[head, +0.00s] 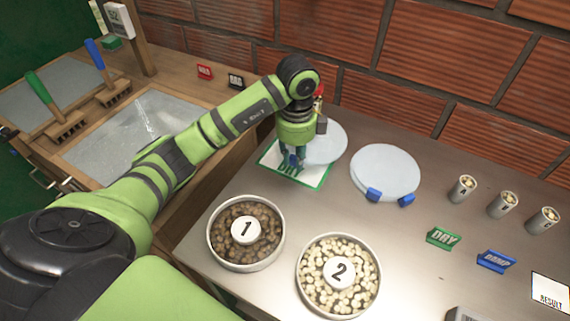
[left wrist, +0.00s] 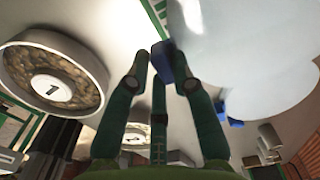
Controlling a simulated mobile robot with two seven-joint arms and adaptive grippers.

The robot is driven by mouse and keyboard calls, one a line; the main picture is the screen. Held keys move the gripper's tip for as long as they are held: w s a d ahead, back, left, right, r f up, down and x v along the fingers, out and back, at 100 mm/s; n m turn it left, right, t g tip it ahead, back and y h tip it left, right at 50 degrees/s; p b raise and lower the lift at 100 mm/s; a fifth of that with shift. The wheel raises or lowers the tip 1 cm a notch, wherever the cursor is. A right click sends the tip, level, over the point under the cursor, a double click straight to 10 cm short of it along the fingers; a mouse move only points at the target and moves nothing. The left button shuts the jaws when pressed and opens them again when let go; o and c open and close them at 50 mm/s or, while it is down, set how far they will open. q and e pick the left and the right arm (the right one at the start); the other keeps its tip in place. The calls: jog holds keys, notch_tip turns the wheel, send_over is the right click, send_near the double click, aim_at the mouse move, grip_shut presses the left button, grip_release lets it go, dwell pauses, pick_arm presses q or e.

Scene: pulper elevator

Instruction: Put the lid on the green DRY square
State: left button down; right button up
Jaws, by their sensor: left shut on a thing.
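A round pale lid (head: 322,143) lies over or just above the back right part of a white square with a green border (head: 318,187). I cannot tell whether it touches the square. No writing shows on the square. My left gripper (head: 290,165) points down over the square and is shut on a blue tab (left wrist: 163,62) at the lid's edge. The lid also fills the upper right of the left wrist view (left wrist: 245,45). The arm hides part of the lid and square in the head view. My right gripper is not in view.
A second pale disc (head: 385,170) with blue tabs lies close to the right. Bowl 1 (head: 212,240) and bowl 2 (head: 300,285) stand in front. Green DRY (head: 443,238) and blue DAMP (head: 496,262) signs and several small cups (head: 502,204) stand at right.

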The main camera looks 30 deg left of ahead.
pick_arm(q)
jog(key=a, duration=0.1)
jog(key=f, duration=0.1)
jog(key=a, duration=0.1)
jog(key=shift+s+a+f, duration=0.2)
jog(key=shift+s+a, duration=0.1)
notch_tip(320, 180, down, 3)
jog(key=shift+f+p, duration=0.15)
jog(key=shift+p, duration=0.65)
jog(key=shift+f, duration=0.3)
jog(key=shift+f, duration=0.2)
jog(key=c, duration=1.1)
grip_release()
jog(key=shift+o, duration=0.2)
